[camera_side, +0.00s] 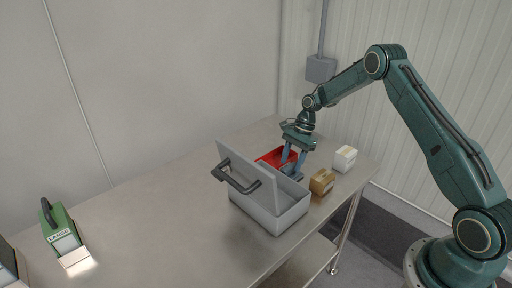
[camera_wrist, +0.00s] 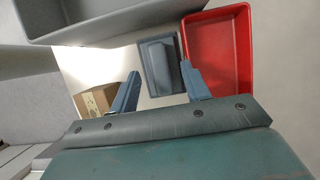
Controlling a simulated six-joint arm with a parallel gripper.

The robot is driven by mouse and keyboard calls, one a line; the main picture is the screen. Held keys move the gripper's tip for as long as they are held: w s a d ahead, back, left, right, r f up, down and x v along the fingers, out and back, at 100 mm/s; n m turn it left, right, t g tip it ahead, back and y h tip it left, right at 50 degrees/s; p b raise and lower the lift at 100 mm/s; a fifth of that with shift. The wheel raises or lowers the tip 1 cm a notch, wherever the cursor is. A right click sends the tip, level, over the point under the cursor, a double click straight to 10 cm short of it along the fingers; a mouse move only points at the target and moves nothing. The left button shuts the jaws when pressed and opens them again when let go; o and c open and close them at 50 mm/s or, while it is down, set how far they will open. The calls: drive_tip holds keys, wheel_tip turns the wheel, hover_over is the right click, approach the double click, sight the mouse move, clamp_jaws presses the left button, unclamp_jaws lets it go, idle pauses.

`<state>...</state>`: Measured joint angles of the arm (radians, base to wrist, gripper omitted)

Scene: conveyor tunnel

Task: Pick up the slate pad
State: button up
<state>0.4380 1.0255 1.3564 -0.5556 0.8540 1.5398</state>
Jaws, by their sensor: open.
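The slate pad (camera_wrist: 155,82) is a dark blue-grey square with a raised lighter block on top. In the wrist view it lies on the table between the grey box and the red tray, in line with the gap between my fingers. My gripper (camera_wrist: 160,68) is open, with one finger on either side of that gap and nothing held. In the side view my gripper (camera_side: 292,159) points down behind the grey box. The pad (camera_side: 296,176) is only partly visible there, below the fingers. The exact height of the fingertips over the pad is hard to tell.
A grey box (camera_side: 270,217) with a raised lid and black handle stands close in front. A red tray (camera_wrist: 222,93) lies right beside the pad in the wrist view. A brown carton (camera_side: 321,182) and a white carton (camera_side: 344,158) stand near the table's right edge.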

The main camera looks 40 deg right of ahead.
drive_tip(key=shift+a+f, duration=0.25)
drive_tip(key=shift+f, duration=0.4)
clamp_jaws()
